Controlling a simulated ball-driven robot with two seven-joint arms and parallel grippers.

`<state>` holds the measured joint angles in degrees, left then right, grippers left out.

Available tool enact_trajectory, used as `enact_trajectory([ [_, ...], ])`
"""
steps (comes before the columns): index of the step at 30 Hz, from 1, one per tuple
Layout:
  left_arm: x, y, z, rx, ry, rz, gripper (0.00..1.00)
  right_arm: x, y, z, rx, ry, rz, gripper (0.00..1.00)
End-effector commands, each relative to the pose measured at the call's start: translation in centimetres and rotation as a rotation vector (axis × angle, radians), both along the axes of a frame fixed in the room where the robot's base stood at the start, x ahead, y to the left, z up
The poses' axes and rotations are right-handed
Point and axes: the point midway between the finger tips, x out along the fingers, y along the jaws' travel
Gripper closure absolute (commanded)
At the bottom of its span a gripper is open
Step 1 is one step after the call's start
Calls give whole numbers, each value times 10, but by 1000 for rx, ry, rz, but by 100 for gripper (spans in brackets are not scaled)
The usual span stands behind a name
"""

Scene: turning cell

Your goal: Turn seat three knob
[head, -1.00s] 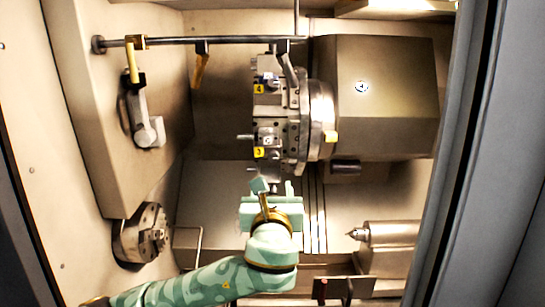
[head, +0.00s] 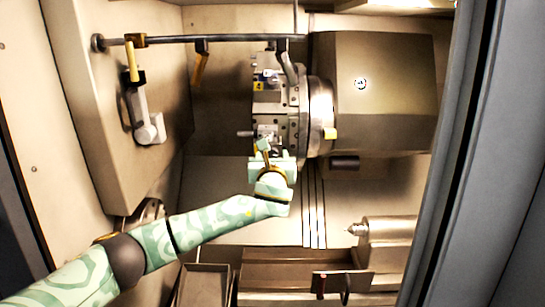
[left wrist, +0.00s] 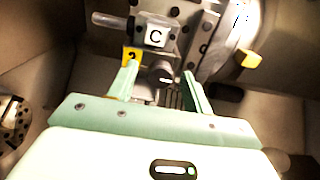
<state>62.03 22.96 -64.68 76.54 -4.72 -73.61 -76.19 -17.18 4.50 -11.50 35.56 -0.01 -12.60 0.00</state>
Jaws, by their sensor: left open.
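The turret (head: 297,115) carries tool seats on its left face, with a yellow label 4 (head: 258,86) on the upper seat. My left gripper (head: 272,151) is at the seat below it and covers that seat's label in the head view. In the left wrist view, a small round grey knob (left wrist: 160,74) with a pale mark shows between the spread fingers of my left gripper (left wrist: 161,70). Above it are a block marked C (left wrist: 155,37) and a yellow label (left wrist: 131,54) whose digit I cannot read surely. The fingers are open, with no clear contact on the knob. My right gripper is not in view.
The chuck (head: 146,212) is at the left, partly behind my left arm. A grey jointed arm (head: 142,110) hangs on the left wall. The tailstock centre (head: 358,229) points left at lower right. A horizontal bar (head: 220,40) runs above. The door frame (head: 460,160) bounds the right.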

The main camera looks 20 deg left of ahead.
Motion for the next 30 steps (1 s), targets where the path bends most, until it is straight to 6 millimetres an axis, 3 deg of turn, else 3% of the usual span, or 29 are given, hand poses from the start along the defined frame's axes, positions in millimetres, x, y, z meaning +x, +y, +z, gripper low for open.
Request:
enact_trajectory([
  [4, 0, 0, 0, 0, 0, 0, 53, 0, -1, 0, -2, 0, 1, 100],
  [9, 0, 0, 0, 0, 0, 0, 95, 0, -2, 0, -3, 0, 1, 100],
  [20, -1, 0, -1, -43, -11, -1, 94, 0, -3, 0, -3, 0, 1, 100],
  [30, -1, 0, -2, -262, -72, -1, 94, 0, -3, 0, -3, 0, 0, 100],
])
